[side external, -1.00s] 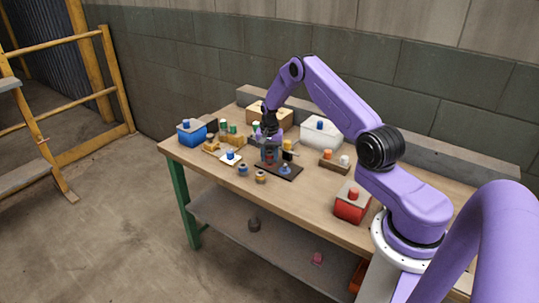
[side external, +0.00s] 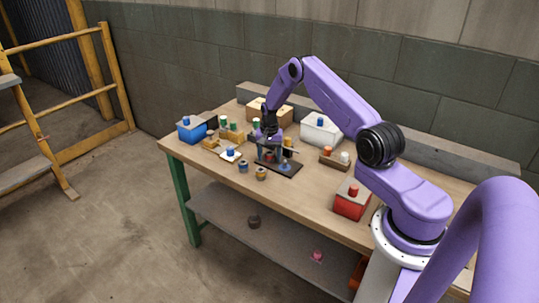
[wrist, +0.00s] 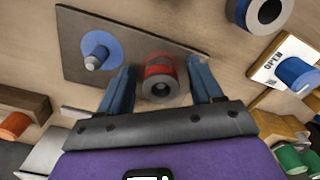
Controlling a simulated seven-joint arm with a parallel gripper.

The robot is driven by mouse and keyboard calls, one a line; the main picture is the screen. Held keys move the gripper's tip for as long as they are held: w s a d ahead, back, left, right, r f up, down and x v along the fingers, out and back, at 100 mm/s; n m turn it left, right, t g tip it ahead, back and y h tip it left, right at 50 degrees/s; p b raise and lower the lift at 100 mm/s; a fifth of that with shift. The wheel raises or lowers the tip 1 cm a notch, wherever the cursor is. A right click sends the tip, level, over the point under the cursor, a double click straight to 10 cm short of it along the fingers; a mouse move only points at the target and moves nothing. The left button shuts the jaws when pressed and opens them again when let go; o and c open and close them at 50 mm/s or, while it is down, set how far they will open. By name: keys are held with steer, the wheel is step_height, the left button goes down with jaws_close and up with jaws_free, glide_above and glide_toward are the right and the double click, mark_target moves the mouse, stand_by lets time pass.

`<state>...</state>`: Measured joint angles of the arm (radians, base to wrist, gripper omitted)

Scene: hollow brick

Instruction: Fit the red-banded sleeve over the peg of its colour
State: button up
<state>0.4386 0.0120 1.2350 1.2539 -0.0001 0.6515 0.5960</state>
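The red-banded sleeve (wrist: 159,68) stands upright on the dark board (wrist: 85,22), between my fingers. Its grey end faces the wrist camera, with a dark bore and a small lighter spot inside. The red peg does not show apart from it; I cannot tell how far the sleeve sits down over it. My gripper (wrist: 162,82) is open, one blue-grey finger on each side of the sleeve with a visible gap. In the side view my gripper (side external: 269,153) is over the board (side external: 290,168). A pale peg on a blue disc (wrist: 98,55) is on the same board.
Two loose sleeves (side external: 261,174) stand just in front of the board. A yellow-topped post (side external: 288,142) is close behind the gripper. A blue box (side external: 192,133), white box (side external: 320,132), red box (side external: 351,203) and wooden blocks surround it.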

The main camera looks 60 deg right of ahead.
steer(key=shift+r, duration=0.1)
step_height(320, 180, up, 17)
steer(key=shift+r, duration=0.15)
stand_by(0.6)
steer(key=shift+a, duration=0.1)
steer(key=s+a+r+n, duration=0.3)
steer(key=a+n, duration=0.1)
steer(key=a, duration=0.5)
steer(key=s+a+r+n, duration=0.3)
steer(key=s+a+n, duration=0.1)
steer(key=a, duration=0.5)
steer(key=s+a+r+n, duration=0.3)
steer(key=a, duration=0.6)
steer(key=s+a+r+n, duration=0.1)
steer(key=s+a+n, duration=0.25)
steer(key=s, duration=0.35)
steer(key=s+a+r+n, duration=0.1)
steer(key=s+a+n, duration=0.25)
steer(key=s, duration=0.35)
steer(key=s+d+n, duration=0.2)
steer(key=s+n, duration=0.4)
steer(key=s, duration=0.8)
steer(key=shift+d+f+n, duration=0.3)
steer(key=shift+d+f, duration=0.1)
steer(key=shift+f, duration=0.05)
